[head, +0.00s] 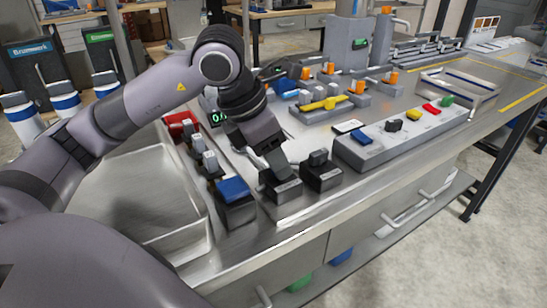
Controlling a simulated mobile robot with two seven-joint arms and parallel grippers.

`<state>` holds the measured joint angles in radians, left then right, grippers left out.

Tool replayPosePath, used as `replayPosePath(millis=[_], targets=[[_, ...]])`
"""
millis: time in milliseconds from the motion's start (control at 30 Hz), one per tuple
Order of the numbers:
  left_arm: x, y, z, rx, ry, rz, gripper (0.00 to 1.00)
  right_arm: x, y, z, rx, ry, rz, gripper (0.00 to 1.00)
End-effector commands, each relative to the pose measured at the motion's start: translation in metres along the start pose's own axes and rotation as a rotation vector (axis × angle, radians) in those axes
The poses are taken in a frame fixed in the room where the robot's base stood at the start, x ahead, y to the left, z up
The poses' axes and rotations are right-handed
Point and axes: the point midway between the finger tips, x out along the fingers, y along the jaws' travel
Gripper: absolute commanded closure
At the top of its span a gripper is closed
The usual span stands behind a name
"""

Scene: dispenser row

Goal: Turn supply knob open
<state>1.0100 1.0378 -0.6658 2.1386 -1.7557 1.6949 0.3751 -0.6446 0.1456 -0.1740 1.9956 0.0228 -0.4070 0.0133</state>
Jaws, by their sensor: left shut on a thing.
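My left gripper (274,172) points down over a small dark box (288,190) near the table's front edge. It is shut on the knob on top of that box, and its fingers hide most of the knob. I cannot read the label on the box or see which way the knob is turned. A similar dark box (321,176) with a dark knob stands just to the right. A dark box with a blue top (233,189) stands just to the left. My right gripper is not in view.
A long grey panel (375,150) with several coloured buttons lies to the right. A yellow lever (323,104) and orange-capped valves stand behind. A steel basin (150,190) is at the left. An open metal tray (458,88) is at the far right.

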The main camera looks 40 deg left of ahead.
Motion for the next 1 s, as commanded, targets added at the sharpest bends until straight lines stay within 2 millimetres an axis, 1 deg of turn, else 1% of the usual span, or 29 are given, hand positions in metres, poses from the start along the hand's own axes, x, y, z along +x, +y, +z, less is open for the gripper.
replayPosePath(millis=[100,333,867,900,967,1000], targets=[[-0.0004,-0.0002,0.0005,-0.059,-0.002,0.027,0.86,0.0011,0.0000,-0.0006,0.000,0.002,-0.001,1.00],[-0.0007,-0.0006,0.0006,-0.131,-0.001,0.056,0.86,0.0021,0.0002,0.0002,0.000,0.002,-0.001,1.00],[-0.0011,-0.0002,0.0009,-0.158,-0.002,0.066,0.86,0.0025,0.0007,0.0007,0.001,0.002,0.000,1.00],[-0.0011,-0.0002,0.0009,-0.158,-0.002,0.065,0.52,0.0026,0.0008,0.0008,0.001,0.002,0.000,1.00],[-0.0010,-0.0002,0.0008,-0.158,-0.002,0.065,0.33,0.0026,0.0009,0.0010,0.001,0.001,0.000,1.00],[-0.0009,-0.0002,0.0008,-0.157,-0.002,0.065,0.30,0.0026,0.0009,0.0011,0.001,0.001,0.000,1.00]])
